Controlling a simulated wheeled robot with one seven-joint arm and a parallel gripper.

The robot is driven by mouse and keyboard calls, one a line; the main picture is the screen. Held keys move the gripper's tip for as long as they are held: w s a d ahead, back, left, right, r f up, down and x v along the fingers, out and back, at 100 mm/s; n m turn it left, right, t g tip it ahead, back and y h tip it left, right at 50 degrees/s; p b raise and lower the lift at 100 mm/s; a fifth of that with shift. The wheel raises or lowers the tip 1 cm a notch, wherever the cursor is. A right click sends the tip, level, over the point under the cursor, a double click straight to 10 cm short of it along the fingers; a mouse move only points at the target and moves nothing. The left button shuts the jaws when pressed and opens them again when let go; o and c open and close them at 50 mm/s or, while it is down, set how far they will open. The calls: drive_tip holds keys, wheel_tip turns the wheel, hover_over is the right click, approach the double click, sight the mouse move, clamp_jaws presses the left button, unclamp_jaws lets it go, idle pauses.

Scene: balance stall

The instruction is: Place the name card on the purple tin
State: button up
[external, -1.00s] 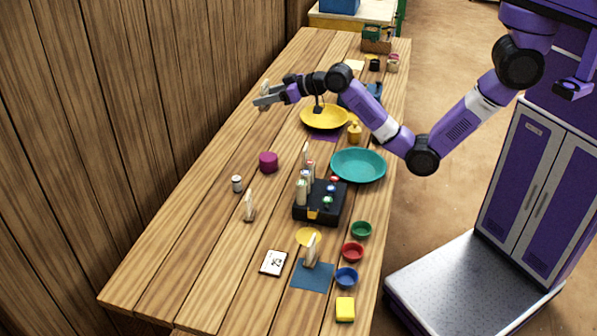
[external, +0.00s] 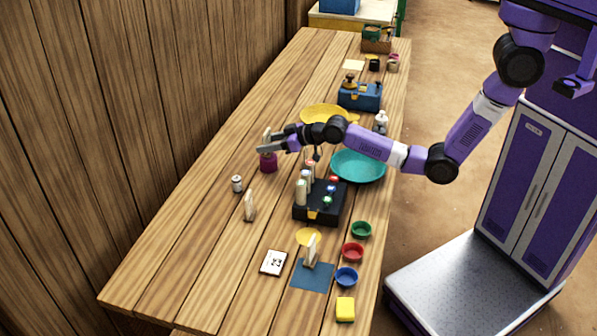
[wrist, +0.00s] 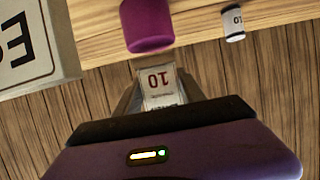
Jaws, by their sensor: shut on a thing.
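The purple tin (external: 268,165) stands on the wooden table, to the left of the teal plate. My gripper (external: 262,149) is shut on a pale upright card, which I take for the name card (external: 267,135). The gripper holds it close above the tin in the external view. The purple tin (wrist: 147,24) appears just beyond the fingertips there, with a small gap in the picture. The gripper partly covers the tin's top in the external view.
A small white tin (external: 237,183) and another upright card (external: 249,205) stand nearby. A black box with bottles (external: 320,212), the teal plate (external: 372,165) and a yellow plate (external: 318,111) lie to the right. A large lettered panel (wrist: 38,62) fills the wrist view's left edge.

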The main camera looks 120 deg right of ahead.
drive_tip(key=shift+f, duration=0.5)
drive_tip(key=shift+f, duration=0.2)
drive_tip(key=o, duration=1.4)
drive_tip(key=shift+r, duration=0.25)
drive_tip(key=v, duration=1.2)
